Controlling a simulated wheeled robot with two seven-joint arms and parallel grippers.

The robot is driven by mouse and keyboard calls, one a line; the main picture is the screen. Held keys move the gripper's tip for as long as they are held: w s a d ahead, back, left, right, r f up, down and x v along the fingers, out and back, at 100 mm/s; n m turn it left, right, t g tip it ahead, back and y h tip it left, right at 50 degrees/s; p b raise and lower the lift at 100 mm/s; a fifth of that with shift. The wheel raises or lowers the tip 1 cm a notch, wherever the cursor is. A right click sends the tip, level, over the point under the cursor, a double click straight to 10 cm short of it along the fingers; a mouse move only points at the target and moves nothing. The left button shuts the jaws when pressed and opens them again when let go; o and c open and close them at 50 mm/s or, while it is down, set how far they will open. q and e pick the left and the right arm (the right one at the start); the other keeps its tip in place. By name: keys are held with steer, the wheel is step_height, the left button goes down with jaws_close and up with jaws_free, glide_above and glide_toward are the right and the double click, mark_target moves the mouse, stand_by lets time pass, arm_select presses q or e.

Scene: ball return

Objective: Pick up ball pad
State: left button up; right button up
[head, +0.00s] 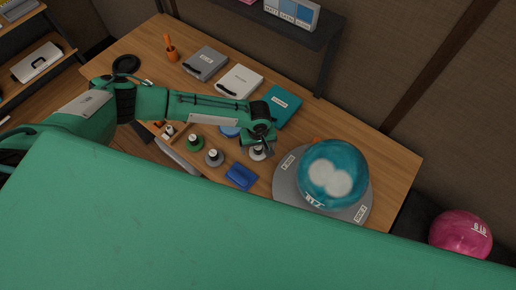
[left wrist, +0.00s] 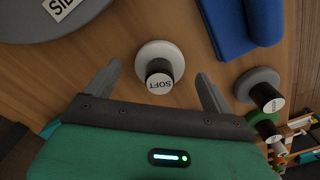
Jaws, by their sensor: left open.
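A white round ball pad with a dark knob labelled SOFT (left wrist: 160,62) stands on the table in the left wrist view, between the fingertips as seen from above. In the head view this pad (head: 257,154) is partly hidden under my left gripper (head: 264,143). My left gripper is open, with its two fingers to either side of the knob in the left wrist view; I cannot tell the exact height gap. A grey pad (head: 214,158) and a green pad (head: 194,143) with similar knobs stand to the left. My right gripper is not in view.
A blue folded cloth (head: 241,177) lies near the front edge. A teal ball (head: 332,174) rests on a grey round base (head: 287,194) to the right. Cases (head: 239,82) and a teal box (head: 281,106) lie behind. A pink ball (head: 460,234) is off the table.

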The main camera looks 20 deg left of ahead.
mark_target(258, 147)
arm_select(q)
steer(key=shift+f, duration=0.95)
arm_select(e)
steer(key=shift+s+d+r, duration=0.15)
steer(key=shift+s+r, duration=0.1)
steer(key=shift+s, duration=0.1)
arm_select(q)
steer(key=c, duration=1.1)
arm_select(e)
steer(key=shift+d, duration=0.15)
arm_select(q)
steer(key=shift+r+b, duration=1.95)
steer(key=shift+r, duration=8.1)
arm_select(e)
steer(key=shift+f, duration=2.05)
